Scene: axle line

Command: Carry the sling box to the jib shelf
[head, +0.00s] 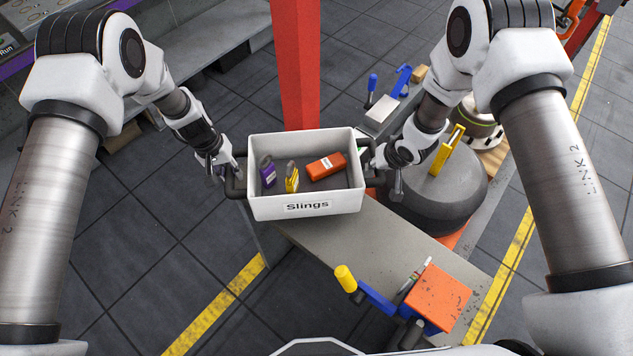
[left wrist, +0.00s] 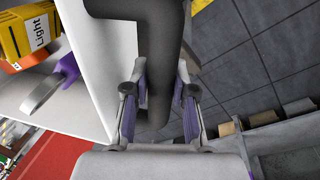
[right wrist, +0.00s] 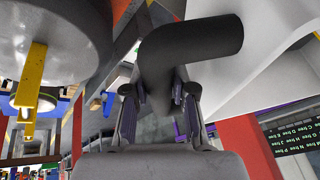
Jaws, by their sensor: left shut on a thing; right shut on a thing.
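The sling box (head: 306,204) is a white open bin with a "Slings" label and a dark handle on each side. It holds a purple item (head: 268,173), a yellow item (head: 292,178) and an orange-red item (head: 326,166). My left gripper (head: 232,178) is shut on the box's left handle, which also shows between the fingers in the left wrist view (left wrist: 160,75). My right gripper (head: 378,178) is shut on the right handle, seen in the right wrist view (right wrist: 190,50). The box looks roughly level. I cannot identify the jib shelf for certain.
A grey bench (head: 400,235) lies below and right of the box, carrying an orange block (head: 437,297) and a blue-and-yellow tool. A red post (head: 297,65) stands just behind the box. A dark round drum (head: 435,190) is close to my right gripper. Open tiled floor lies left.

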